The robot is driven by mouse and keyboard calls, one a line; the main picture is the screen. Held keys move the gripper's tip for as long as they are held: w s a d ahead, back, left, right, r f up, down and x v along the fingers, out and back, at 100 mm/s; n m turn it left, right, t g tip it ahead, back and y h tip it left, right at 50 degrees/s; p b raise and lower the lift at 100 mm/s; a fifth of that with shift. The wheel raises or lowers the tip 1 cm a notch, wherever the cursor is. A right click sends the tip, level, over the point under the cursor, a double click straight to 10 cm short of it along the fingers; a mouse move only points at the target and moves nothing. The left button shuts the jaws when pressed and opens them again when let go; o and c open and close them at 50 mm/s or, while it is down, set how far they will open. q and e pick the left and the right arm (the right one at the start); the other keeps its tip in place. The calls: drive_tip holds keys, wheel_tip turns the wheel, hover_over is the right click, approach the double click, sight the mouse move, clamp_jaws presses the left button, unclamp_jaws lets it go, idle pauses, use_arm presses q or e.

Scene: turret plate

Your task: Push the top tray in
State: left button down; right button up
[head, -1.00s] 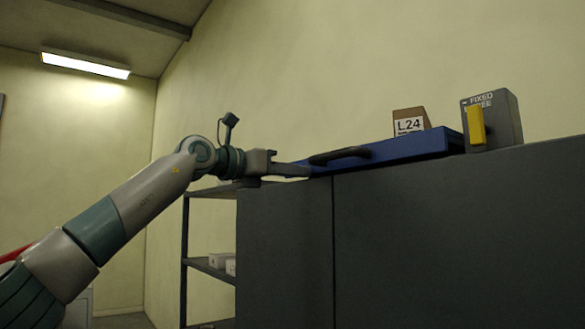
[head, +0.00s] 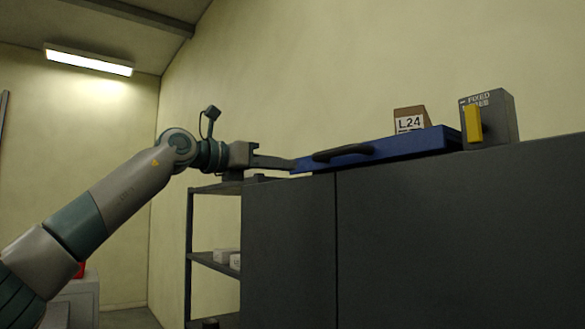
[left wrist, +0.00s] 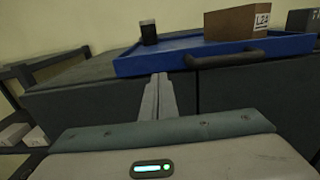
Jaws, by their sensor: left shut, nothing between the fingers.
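The blue tray (head: 400,147) lies on top of the dark grey cabinet, with a black handle (head: 342,153) on its front. In the left wrist view the tray (left wrist: 140,65) runs across the upper part, its handle (left wrist: 225,60) right of the fingers. My left gripper (head: 292,164) is shut and empty, its fingertips at the tray's left front corner in the head view. In the left wrist view the fingertips (left wrist: 160,76) point at the tray's front wall, left of the handle. I cannot tell whether they touch it. My right gripper is in neither view.
The tray holds a brown L24 box (head: 409,120) and a dark cylinder (left wrist: 148,31). A grey box (head: 500,120) with a yellow part stands at the tray's right. The cabinet (head: 290,240) fills the lower right. Open shelving (head: 190,230) stands left of it, below my arm.

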use_arm(q)
drive_tip(key=b+v, duration=0.4)
drive_tip(key=v, duration=0.5)
